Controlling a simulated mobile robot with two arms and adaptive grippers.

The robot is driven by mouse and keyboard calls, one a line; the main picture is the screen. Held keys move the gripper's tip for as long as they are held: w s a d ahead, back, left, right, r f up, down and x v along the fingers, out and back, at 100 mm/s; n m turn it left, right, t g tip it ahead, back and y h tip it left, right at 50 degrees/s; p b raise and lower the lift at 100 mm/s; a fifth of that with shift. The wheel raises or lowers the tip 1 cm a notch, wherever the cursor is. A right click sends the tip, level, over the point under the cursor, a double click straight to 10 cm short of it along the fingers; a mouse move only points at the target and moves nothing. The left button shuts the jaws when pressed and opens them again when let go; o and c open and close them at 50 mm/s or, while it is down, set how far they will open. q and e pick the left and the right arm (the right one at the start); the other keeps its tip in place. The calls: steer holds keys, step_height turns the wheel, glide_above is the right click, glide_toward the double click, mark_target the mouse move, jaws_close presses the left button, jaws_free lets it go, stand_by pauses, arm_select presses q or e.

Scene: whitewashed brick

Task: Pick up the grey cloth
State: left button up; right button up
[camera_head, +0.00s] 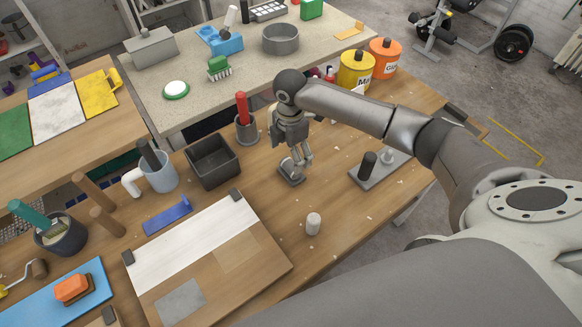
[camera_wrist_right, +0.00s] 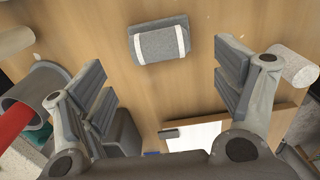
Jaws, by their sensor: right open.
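The grey cloth (camera_wrist_right: 160,43) looks like a small folded bundle with two white bands. It lies on the wooden table, at the top middle of the right wrist view. In the head view the cloth (camera_head: 291,175) shows just below my right gripper (camera_head: 297,160), which partly covers it. My right gripper (camera_wrist_right: 166,90) is open and empty. Its fingers point down, and the cloth lies ahead of the gap between them in the wrist view; I cannot tell the height between them. My left gripper is not in view.
A white cylinder (camera_head: 313,223) stands to the front right of the cloth. A black bin (camera_head: 213,161) and a grey cup with a red-handled tool (camera_head: 246,127) stand to the left. A grey plate with posts (camera_head: 381,168) lies to the right. A white-and-wood board (camera_head: 256,270) lies in front.

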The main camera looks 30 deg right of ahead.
mark_target(291, 165)
steer(key=shift+f, duration=0.7)
step_height(291, 165, down, 4)
steer(key=shift+d+f+p, duration=0.1)
steer(key=shift+f+p, duration=0.05)
steer(key=shift+p, duration=0.7)
steer(key=shift+f, duration=0.4)
steer(key=c, duration=1.1)
steer(key=shift+c, duration=0.2)
steer(key=shift+r, duration=0.2)
